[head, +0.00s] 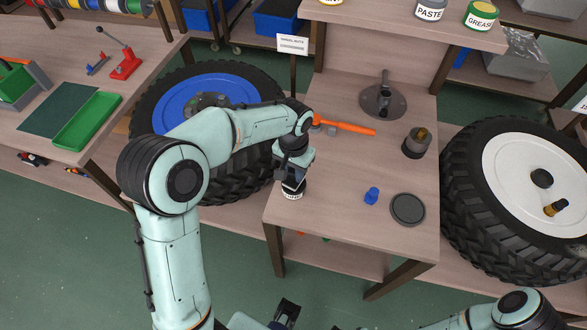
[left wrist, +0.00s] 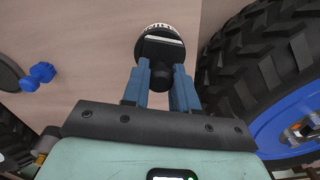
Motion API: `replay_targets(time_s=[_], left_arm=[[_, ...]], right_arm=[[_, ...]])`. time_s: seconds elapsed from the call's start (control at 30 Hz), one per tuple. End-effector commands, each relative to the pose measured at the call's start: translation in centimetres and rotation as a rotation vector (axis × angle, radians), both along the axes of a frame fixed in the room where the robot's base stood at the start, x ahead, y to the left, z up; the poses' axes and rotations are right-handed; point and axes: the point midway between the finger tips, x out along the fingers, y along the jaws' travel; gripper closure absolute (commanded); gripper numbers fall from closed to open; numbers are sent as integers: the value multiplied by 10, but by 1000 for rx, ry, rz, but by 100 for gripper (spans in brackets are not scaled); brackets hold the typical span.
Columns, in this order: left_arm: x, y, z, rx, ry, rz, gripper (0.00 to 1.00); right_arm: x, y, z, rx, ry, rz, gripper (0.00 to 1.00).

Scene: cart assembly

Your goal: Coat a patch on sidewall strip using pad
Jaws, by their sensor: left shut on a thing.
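My left gripper (head: 294,176) is over the front left of the small wooden table. It is shut on the dark knob of a round black pad (head: 292,192) with a white label. In the left wrist view the fingers (left wrist: 160,88) grip the knob, and the pad (left wrist: 158,42) is beyond them. I cannot tell whether the pad touches the tabletop. A dark gripper (head: 286,312), apparently my right one, shows at the bottom edge; its fingers are unclear. I cannot make out a separate sidewall strip or patch. Tyres stand on both sides: one with a blue rim (head: 190,100), one with a white rim (head: 520,160).
The table (head: 335,210) holds an orange-handled tool (head: 345,127), a metal round-based stand (head: 383,100), a dark cup (head: 416,145), a blue knobbed piece (head: 371,196) and a dark disc (head: 407,209). Paste (head: 431,10) and grease (head: 481,14) tins stand on the shelf.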

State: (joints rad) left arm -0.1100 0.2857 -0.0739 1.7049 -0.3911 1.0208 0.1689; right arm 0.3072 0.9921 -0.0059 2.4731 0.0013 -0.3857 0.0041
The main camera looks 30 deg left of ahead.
Motion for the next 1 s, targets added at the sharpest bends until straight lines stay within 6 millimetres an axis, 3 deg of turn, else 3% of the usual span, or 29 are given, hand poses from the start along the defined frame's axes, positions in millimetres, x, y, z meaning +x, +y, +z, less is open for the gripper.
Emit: replay_targets(time_s=[1.0], left_arm=[[0,0,-5,0,0,0,96]], right_arm=[[-1,0,-3,0,1,0,57]])
